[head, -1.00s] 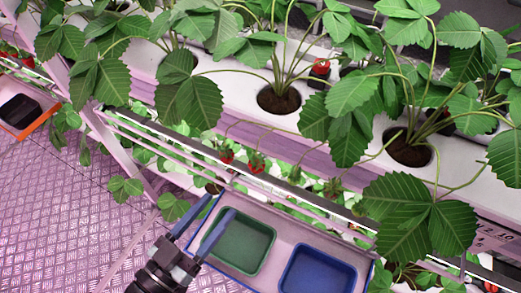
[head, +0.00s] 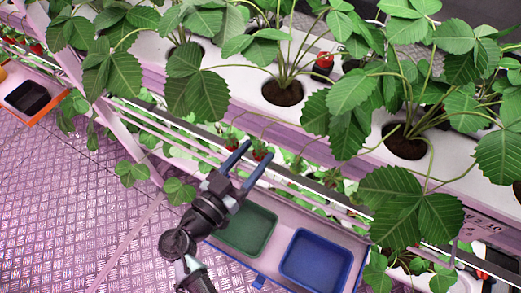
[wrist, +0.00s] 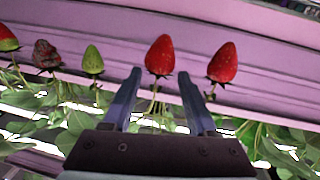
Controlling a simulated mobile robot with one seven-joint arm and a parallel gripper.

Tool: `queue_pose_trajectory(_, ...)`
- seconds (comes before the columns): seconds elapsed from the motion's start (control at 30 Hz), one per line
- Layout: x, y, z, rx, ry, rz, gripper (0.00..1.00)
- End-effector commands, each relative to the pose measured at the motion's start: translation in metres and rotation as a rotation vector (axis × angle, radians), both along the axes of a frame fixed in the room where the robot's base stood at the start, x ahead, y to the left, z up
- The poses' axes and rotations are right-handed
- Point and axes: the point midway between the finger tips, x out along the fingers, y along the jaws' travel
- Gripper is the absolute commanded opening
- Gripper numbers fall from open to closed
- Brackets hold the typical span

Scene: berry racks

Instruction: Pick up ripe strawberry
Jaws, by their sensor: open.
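My gripper (head: 245,163) is open and empty, with its two blue fingers pointing up toward the hanging fruit. In the wrist view my gripper (wrist: 158,82) has a red strawberry (wrist: 160,56) standing between and beyond its fingertips. A second red strawberry (wrist: 223,63) is just right of the right finger. Left of the fingers are a green strawberry (wrist: 93,60), a dark, shrivelled-looking berry (wrist: 46,55) and a part-red, part-green berry (wrist: 8,38) at the edge. In the head view, red strawberries (head: 260,154) hang by the fingertips, partly hidden by them.
A green tray (head: 271,212) and a blue tray (head: 350,263) sit in a holder below the rack. A white planting gutter (head: 345,118) with leafy plants runs above. Rails (head: 165,128) run along the rack. An orange-edged bin (head: 44,114) is at far left. The floor at left is clear.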

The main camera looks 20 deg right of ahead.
Motion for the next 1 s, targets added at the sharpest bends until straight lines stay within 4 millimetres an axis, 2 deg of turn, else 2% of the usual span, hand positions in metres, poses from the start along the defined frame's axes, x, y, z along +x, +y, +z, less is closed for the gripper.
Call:
queue_pose_trajectory(0.1, 0.0, 0.0, 0.0, 0.0, 0.0, 0.0, 0.58)
queue_pose_trajectory(0.33, 0.0, 0.0, 0.0, 0.0, 0.0, 0.0, 0.17)
queue_pose_trajectory(0.83, 0.0, 0.001, 0.002, 0.001, -0.003, 0.0, 0.15)
queue_pose_trajectory(0.87, 0.0, 0.001, 0.003, 0.001, -0.003, 0.001, 0.03)
queue_pose_trajectory(0.9, 0.0, 0.001, 0.004, 0.001, -0.003, 0.001, 0.0)
queue_pose_trajectory(1.0, -0.007, 0.013, 0.004, 0.001, -0.001, 0.004, 0.0)
